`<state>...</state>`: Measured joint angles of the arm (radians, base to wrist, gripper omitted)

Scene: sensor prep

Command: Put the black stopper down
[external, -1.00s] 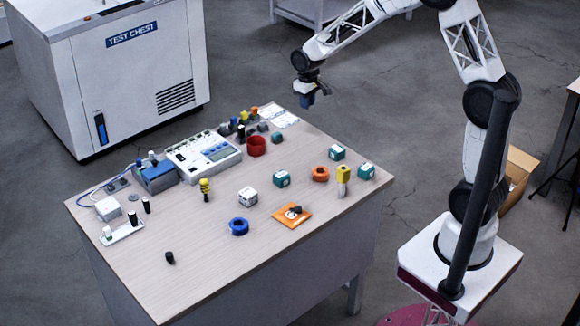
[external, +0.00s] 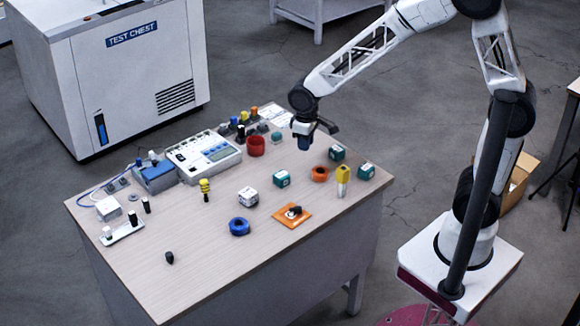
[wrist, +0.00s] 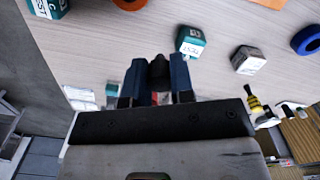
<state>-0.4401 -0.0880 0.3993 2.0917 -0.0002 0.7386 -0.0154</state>
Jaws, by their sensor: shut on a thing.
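My gripper (external: 303,143) is above the back right part of the table (external: 205,262) in the external view, pointing down. In the wrist view its two blue fingers (wrist: 157,75) are shut on a black stopper (wrist: 158,68), whose dark tapered end shows between them. The held stopper cannot be made out in the external view. Another small black piece (external: 169,257) stands alone at the table's front left. A dark knob-like piece (external: 295,210) is on an orange square plate (external: 284,219).
A white box (external: 247,197) and a blue ring (external: 239,227) stand mid-table. Instruments line the back left. The front left is mostly clear.

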